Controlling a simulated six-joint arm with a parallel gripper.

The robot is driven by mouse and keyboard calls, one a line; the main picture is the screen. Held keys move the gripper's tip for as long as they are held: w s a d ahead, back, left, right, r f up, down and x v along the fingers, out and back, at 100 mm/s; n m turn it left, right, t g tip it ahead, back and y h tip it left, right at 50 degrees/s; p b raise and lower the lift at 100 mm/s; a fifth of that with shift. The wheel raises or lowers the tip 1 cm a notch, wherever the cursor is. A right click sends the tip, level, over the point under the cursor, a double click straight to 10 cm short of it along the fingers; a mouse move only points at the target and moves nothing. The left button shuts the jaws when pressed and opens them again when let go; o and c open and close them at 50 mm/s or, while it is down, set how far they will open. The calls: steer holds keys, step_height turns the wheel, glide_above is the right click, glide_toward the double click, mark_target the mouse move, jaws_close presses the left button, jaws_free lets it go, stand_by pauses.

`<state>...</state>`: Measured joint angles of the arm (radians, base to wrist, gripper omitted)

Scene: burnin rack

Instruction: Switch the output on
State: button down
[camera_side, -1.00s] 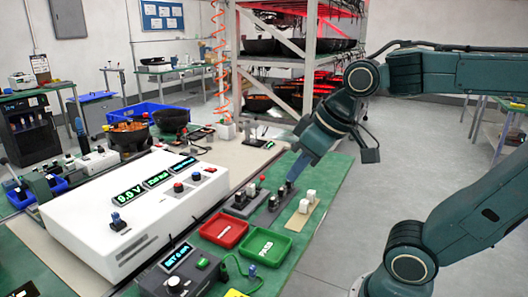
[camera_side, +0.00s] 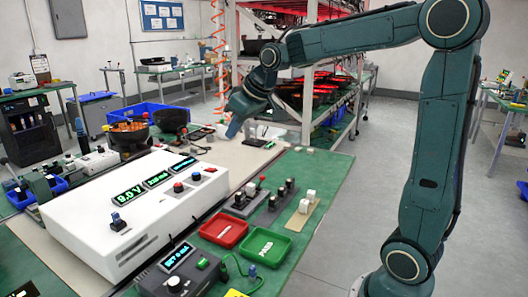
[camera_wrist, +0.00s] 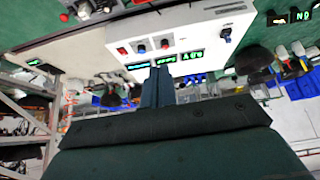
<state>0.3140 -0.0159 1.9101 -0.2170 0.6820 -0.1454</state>
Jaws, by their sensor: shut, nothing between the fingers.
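The white power supply (camera_side: 140,225) lies on the bench in the side view. Its lit green displays include one reading 9.0 V (camera_side: 128,197); the other readings are too small to tell. On its top are a red button (camera_side: 179,187), a blue knob (camera_side: 196,176), another small control (camera_side: 210,170) and a blue-capped toggle (camera_side: 116,220). My gripper (camera_side: 232,132) is shut and empty, in the air beyond the supply's far right corner. In the wrist view my shut fingers (camera_wrist: 160,72) point toward the supply (camera_wrist: 195,25), with its red button (camera_wrist: 122,51) and toggle (camera_wrist: 226,36) visible.
A red tray (camera_side: 223,230) and a green tray (camera_side: 263,246) lie right of the supply. Dark blocks with small posts (camera_side: 245,203) stand behind them. A grey unit with a display (camera_side: 180,272) is in front. Dark bowls (camera_side: 172,120) stand behind; a metal rack (camera_side: 308,90) is farther back.

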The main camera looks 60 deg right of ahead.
steer(key=w+d+f, duration=0.4)
steer(key=w+d, duration=0.3)
steer(key=w+d+f+t, duration=0.1)
steer(key=w+d+f, duration=0.4)
steer(key=w+d, duration=0.2)
steer(key=shift+d, duration=0.8)
steer(key=shift+r, duration=0.1)
steer(key=shift+w, duration=0.15)
glide_above(211, 169)
steer(key=s, duration=0.2)
steer(key=f, duration=0.8)
steer(key=shift+w+d, duration=0.1)
steer(key=shift+w, duration=0.1)
steer(key=shift+s+f, duration=0.2)
steer(key=shift+f, duration=0.9)
steer(key=shift+s+f, duration=0.1)
steer(key=shift+f, duration=0.75)
